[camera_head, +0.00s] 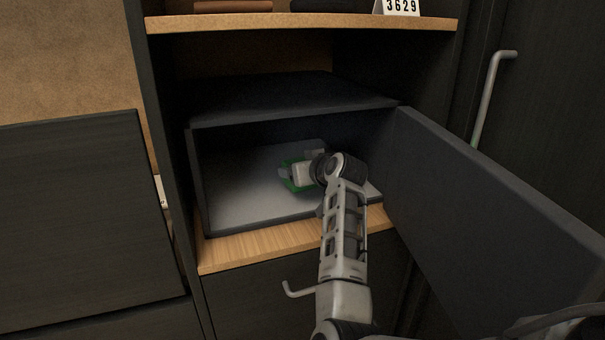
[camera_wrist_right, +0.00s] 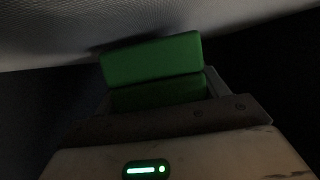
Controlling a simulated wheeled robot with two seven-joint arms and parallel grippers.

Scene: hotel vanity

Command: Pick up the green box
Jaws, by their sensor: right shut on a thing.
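The green box (camera_head: 288,184) is inside the open dark compartment, on its pale floor, mostly hidden behind my right gripper (camera_head: 290,174). In the right wrist view the green box (camera_wrist_right: 152,60) lies across the jaws of my right gripper (camera_wrist_right: 155,92). The right gripper is shut on the green box. I cannot tell whether the box still touches the floor. My left gripper is not in view.
The compartment's dark door (camera_head: 490,205) stands open to the right of my right arm. A wooden shelf (camera_head: 300,22) above holds a number sign (camera_head: 401,7) and folded-looking items. A wooden ledge (camera_head: 260,243) runs below the compartment. The compartment's left floor (camera_head: 245,190) is clear.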

